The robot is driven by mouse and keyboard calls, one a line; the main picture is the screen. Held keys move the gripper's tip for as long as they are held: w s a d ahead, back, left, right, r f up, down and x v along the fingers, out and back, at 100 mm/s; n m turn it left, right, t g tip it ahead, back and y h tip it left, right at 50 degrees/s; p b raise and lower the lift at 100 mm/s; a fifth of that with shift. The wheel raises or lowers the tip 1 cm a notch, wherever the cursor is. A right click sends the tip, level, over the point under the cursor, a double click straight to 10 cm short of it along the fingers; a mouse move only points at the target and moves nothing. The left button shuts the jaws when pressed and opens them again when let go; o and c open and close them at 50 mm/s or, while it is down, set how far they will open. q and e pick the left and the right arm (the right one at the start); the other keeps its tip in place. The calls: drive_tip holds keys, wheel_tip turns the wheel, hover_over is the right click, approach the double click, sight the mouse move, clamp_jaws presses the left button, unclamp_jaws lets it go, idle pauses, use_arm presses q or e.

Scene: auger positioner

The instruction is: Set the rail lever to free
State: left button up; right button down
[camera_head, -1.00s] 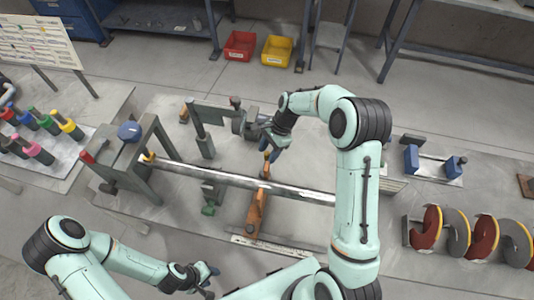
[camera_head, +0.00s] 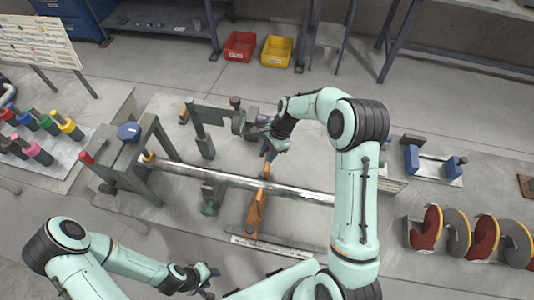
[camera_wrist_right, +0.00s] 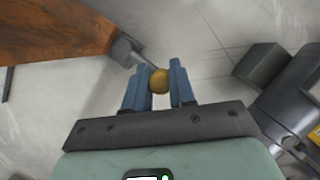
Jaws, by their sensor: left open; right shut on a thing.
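My right gripper (camera_head: 268,152) is at the far side of the long metal rod, its blue fingers down at bench level. In the right wrist view the gripper (camera_wrist_right: 159,86) is shut on a round brass-coloured knob (camera_wrist_right: 159,80). A thin grey lever arm (camera_wrist_right: 126,50) runs from near the knob towards an orange-brown block (camera_wrist_right: 50,30). The head view shows orange-brown parts (camera_head: 256,214) on the near side of the rod; the knob is mostly hidden there by the fingers. My left gripper (camera_head: 209,280) is open and empty at the near left, away from the lever.
The long metal rod (camera_head: 225,178) crosses the bench from the grey frame (camera_head: 158,165). A grey bracket with a round part (camera_head: 240,122) stands beside my right gripper. Coloured handles (camera_head: 45,122) are at left, red-brown auger discs (camera_head: 432,230) at right. Red (camera_head: 240,46) and yellow (camera_head: 277,50) bins lie beyond.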

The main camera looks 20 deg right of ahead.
drive_tip(key=m, duration=0.1)
drive_tip(key=s+d+m+t+b, duration=0.1)
drive_tip(key=m, duration=0.1)
drive_tip(key=shift+s+d, duration=0.1)
drive_tip(key=shift+s, duration=0.1)
drive_tip(key=m, duration=0.1)
drive_tip(key=s+m+t, duration=0.1)
drive_tip(key=m, duration=0.1)
drive_tip(key=shift+s+d, duration=0.1)
drive_tip(key=shift+d, duration=0.2)
drive_tip(key=s+m+t, duration=0.1)
drive_tip(key=m, duration=0.1)
drive_tip(key=s+m+h, duration=0.1)
drive_tip(key=m, duration=0.1)
drive_tip(key=shift+d+r+t+p, duration=0.1)
drive_tip(key=shift+d+t+p, duration=0.1)
drive_tip(key=shift+t+p, duration=0.15)
use_arm(q)
drive_tip(key=shift+s+f, duration=0.1)
use_arm(e)
drive_tip(key=shift+s+m+t+h, duration=0.2)
drive_tip(key=shift+s+m+h, duration=0.2)
drive_tip(key=shift+m, duration=0.4)
drive_tip(key=shift+s+m+t+h, duration=0.15)
drive_tip(key=shift+s+m+h, duration=0.2)
drive_tip(key=shift+m, duration=0.45)
drive_tip(key=shift+a, duration=0.1)
drive_tip(key=c, duration=1)
unclamp_jaws()
